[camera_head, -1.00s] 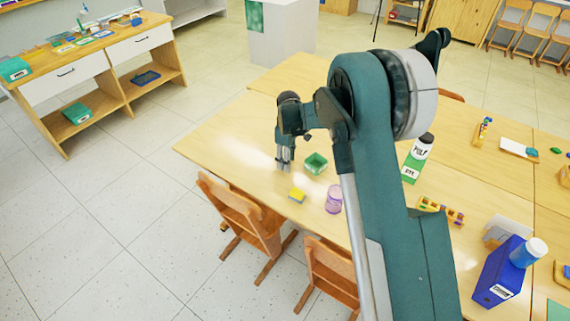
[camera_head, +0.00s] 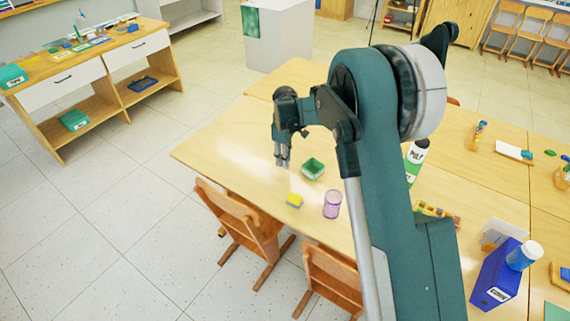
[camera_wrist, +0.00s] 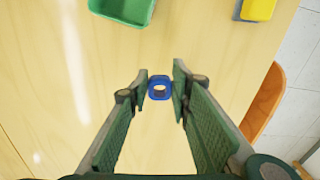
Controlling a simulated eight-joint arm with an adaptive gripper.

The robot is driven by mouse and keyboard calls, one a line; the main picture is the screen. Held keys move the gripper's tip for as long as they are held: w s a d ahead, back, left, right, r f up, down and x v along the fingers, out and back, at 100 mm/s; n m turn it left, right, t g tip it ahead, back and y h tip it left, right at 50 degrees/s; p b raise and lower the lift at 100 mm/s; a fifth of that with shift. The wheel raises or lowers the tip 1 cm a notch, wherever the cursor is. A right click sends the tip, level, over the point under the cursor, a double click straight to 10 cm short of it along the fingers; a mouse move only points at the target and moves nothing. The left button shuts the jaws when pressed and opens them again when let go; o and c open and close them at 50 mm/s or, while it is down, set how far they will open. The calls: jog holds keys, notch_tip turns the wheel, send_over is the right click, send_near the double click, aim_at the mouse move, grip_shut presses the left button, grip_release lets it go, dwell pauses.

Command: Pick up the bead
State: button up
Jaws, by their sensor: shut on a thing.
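The bead is a small blue ring-like piece (camera_wrist: 160,88) with a hole in it. In the wrist view it sits between the fingertips of my gripper (camera_wrist: 159,92), which is shut on it. In the head view my gripper (camera_head: 282,163) points down above the left part of the table, left of the green tray. The bead is too small to make out in the head view.
A green tray (camera_head: 313,168), a yellow block (camera_head: 294,201) and a purple cup (camera_head: 332,204) stand near my gripper on the wooden table (camera_head: 225,150). Wooden chairs (camera_head: 240,217) line its front edge. Table space left of my gripper is clear.

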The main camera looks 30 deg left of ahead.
jog(key=shift+r+p, duration=0.35)
jog(key=shift+r, duration=2.45)
